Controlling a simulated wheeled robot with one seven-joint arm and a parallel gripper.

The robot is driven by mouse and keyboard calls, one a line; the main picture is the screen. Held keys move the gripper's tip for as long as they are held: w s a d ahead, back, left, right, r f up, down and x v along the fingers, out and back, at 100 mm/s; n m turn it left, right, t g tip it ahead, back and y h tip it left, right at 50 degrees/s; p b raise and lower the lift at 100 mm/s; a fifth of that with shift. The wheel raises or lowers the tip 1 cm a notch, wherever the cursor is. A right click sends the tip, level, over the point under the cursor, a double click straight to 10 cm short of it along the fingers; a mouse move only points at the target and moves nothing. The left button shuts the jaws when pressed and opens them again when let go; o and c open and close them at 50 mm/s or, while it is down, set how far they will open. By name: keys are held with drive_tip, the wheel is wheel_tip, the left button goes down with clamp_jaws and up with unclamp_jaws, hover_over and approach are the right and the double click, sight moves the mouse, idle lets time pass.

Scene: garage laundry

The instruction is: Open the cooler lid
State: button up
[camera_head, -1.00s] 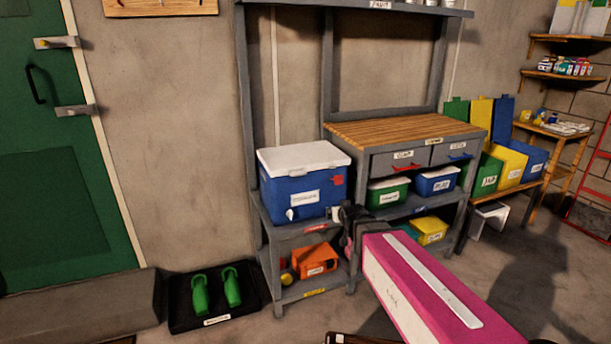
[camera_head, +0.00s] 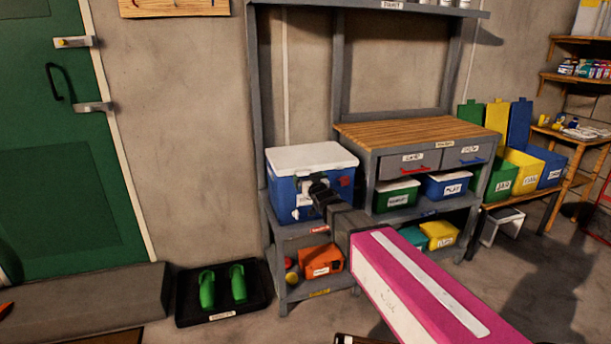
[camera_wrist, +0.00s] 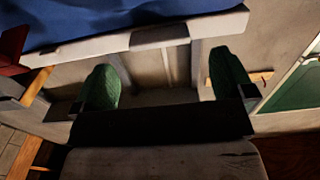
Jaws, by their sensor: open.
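The blue cooler (camera_head: 287,207) with its white lid (camera_head: 308,157) sits on the lower left surface of the grey workbench. The lid is closed. In the head view my gripper (camera_head: 318,188) is in front of the cooler's front face, below the lid's edge, and hides part of that face. In the wrist view the blue cooler body (camera_wrist: 120,15) fills the top, with the pale lid edge (camera_wrist: 95,48) beneath it. My gripper (camera_wrist: 166,72) is open there, its two green-padded fingers spread and nothing between them. I cannot tell whether it touches the lid.
The wooden worktop (camera_head: 405,130) with drawers stands right of the cooler. An orange box (camera_head: 322,262) sits on the shelf below. A green door (camera_head: 50,150) is at far left. Open wall rises behind the bench.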

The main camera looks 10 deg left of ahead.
sight(303, 170)
drive_tip(key=x, duration=0.4)
drive_tip(key=shift+w+a, duration=0.2)
drive_tip(key=shift+w, duration=0.15)
